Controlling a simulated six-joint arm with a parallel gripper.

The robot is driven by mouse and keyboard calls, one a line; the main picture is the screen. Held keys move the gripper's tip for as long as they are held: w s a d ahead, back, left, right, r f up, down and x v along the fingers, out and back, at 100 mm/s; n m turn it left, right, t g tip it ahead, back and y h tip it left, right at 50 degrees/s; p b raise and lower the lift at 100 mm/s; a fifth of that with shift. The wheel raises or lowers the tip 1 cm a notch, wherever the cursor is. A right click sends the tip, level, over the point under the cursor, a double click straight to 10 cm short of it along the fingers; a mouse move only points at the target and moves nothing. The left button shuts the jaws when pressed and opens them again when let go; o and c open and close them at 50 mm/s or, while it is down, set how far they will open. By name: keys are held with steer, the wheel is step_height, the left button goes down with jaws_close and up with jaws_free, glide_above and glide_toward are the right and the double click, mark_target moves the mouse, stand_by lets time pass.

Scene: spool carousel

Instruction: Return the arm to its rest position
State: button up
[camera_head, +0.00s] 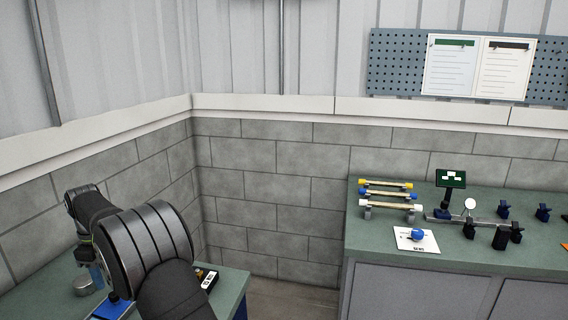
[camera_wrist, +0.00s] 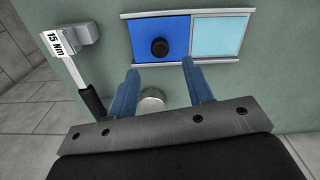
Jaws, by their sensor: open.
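My gripper (camera_wrist: 160,78) shows in the wrist view with its two blue fingers apart and nothing between their tips. It points down at the green bench top (camera_wrist: 285,90). A round metal disc (camera_wrist: 152,98) shows in the gap between the fingers, on the bench; I cannot tell the height of the fingers above it. In the head view my dark arm is bent over the left bench, and it hides most of the gripper.
A blue and light-blue tray (camera_wrist: 222,38) with a black knob (camera_wrist: 160,47) lies beyond the fingertips. A tool marked 15 Nm (camera_wrist: 72,60) lies left. A second bench (camera_head: 400,250) at right holds yellow-ended and blue-ended rods (camera_head: 386,195) and small fixtures. Block walls stand behind.

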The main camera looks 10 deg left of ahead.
mark_target(111, 296)
step_height(111, 296, down, 8)
steer(key=shift+r, duration=0.15)
steer(key=shift+s, duration=0.1)
step_height(111, 296, up, 18)
steer(key=shift+f, duration=0.2)
stand_by(0.7)
steer(key=shift+f, duration=8.8)
steer(key=shift+s, duration=0.4)
